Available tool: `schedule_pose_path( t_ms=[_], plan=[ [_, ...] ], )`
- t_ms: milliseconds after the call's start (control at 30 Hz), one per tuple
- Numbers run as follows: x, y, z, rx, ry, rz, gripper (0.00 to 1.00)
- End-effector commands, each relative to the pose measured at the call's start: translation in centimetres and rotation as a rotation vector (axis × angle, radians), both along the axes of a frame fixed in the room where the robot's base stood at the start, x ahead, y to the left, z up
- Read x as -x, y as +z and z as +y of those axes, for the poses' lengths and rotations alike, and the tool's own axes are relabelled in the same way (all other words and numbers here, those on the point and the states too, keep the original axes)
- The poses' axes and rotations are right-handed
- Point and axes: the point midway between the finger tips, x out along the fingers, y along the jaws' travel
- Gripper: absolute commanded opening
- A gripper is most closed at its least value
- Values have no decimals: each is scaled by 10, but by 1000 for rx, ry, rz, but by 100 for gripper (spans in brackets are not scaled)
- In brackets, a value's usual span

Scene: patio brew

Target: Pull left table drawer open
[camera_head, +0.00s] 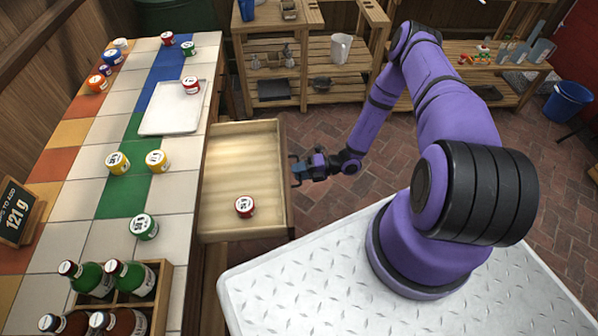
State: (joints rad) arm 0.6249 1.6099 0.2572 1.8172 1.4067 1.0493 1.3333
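The wooden table drawer (225,185) is pulled out from the right side of the tiled table (190,230), and its inside shows. A small red jar with a white lid (244,207) stands in it, towards the near end. My gripper (295,167) is at the outer face of the drawer front (284,190), about midway along it. It looks close to or touching the front. The drawer's handle is not clearly visible, and the finger gap is too small to make out.
A white tray (160,122) with a red jar (191,85) lies on the tabletop among several other jars. A wooden bottle crate (157,300) stands at the near end. Wooden shelves (275,60) stand behind. Brick floor (325,125) shows right of the drawer.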

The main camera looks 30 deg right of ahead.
Motion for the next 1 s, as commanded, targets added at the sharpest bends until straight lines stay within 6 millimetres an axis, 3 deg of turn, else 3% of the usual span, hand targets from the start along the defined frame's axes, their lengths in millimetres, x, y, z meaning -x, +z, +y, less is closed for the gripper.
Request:
schedule_pose_path(
  t_ms=[333, 800, 1000],
  plan=[
    [2, 2, -8, 0, -2, 0, 35],
    [29, 18, -82, 1, -2, 0, 35],
    [35, 22, -97, 0, 0, 0, 35]
  ],
)
